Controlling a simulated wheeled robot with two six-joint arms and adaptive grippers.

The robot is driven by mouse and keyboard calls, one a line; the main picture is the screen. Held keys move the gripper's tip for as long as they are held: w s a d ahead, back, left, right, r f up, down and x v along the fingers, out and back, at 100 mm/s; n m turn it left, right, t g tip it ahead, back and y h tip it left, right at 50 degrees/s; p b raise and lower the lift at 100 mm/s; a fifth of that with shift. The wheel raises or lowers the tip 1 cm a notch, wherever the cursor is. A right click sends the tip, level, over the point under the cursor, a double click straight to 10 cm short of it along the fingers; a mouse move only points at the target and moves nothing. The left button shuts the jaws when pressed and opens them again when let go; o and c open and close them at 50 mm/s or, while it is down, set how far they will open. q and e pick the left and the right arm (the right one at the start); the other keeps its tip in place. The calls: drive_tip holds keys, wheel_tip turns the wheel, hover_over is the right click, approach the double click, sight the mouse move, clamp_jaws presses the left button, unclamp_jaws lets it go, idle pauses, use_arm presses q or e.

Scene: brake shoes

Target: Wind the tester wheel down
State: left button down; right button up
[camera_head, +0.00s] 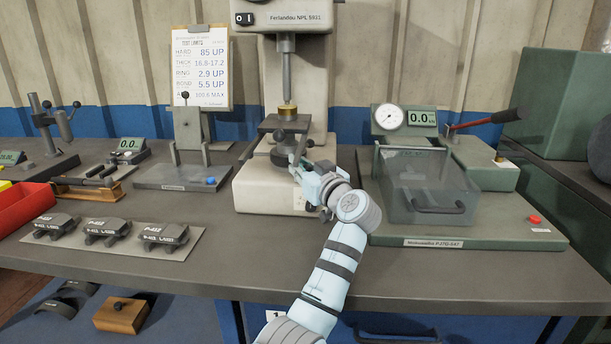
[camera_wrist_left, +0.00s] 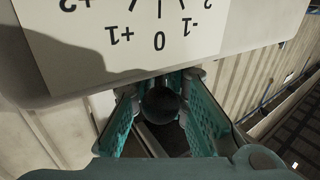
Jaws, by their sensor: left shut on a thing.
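The bench tester (camera_head: 297,17) stands at the back centre, a pale column with a spindle ending in a brass-coloured tip (camera_head: 287,111). A dark plate (camera_head: 268,124) sits just under the tip; I cannot tell whether they touch. Below it is the dark tester wheel (camera_head: 284,158), with dark knobs, partly hidden by my gripper. My left gripper (camera_head: 300,162) is at the wheel's right front. In the left wrist view its green fingers (camera_wrist_left: 162,98) are closed around a dark round knob (camera_wrist_left: 162,105). A scale (camera_wrist_left: 150,30) marked around 0 shows above them. My right gripper is not in view.
Right of the tester is a green machine with a clear guard (camera_head: 425,172) and a red-handled lever (camera_head: 485,121). Left are a small stand (camera_head: 188,128) and a mat (camera_head: 185,247) with several brake shoes. The bench front between mat and green machine is mostly bare.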

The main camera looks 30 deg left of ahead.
use_arm(q)
drive_tip(key=shift+f, duration=0.2)
drive_tip(key=c, duration=1.7)
unclamp_jaws()
drive_tip(key=shift+d+r, duration=0.1)
drive_tip(key=shift+r, duration=0.05)
drive_tip(key=v, duration=0.7)
drive_tip(key=shift+d, duration=0.25)
